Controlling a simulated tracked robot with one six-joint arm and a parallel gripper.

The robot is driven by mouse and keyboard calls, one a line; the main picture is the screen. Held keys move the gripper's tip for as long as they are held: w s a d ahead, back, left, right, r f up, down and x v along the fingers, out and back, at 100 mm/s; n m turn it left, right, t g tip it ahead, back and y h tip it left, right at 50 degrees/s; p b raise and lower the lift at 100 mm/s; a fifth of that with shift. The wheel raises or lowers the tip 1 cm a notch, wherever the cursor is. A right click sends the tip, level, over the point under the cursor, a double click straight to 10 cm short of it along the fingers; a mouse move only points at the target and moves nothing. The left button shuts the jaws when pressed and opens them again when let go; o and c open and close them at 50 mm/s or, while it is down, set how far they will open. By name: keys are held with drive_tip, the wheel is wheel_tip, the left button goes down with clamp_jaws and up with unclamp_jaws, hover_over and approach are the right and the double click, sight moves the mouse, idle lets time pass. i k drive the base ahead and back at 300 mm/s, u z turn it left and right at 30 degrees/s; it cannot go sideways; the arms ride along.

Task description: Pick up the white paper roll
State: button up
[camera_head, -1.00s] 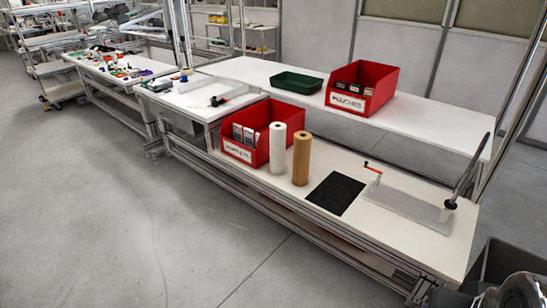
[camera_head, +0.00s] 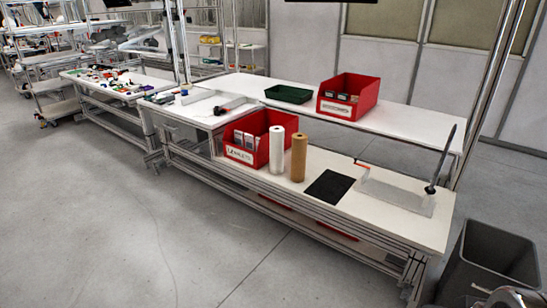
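The white paper roll (camera_head: 277,150) stands upright on the lower white worktop (camera_head: 385,228), near its front edge. A brown roll (camera_head: 298,158) stands upright just to its right. A red bin (camera_head: 240,153) with a white label is close at its left and behind it. My gripper's fingers are not in view. Only a shiny metal part, probably of my arm, shows at the bottom right corner, far from the roll.
A black mat (camera_head: 329,186) and a grey board with a long-handled lever (camera_head: 440,165) lie right of the rolls. A raised shelf behind holds a green tray (camera_head: 289,94) and another red bin (camera_head: 348,98). A dark waste bin (camera_head: 490,265) stands at right. The front floor is clear.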

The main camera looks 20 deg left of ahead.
sight(276, 132)
drive_tip(key=u, duration=0.4)
drive_tip(key=i, duration=0.55)
drive_tip(key=u, duration=0.75)
drive_tip(key=i, duration=0.7)
drive_tip(key=u, duration=0.45)
drive_tip(key=i, duration=2.2)
drive_tip(key=z, duration=0.45)
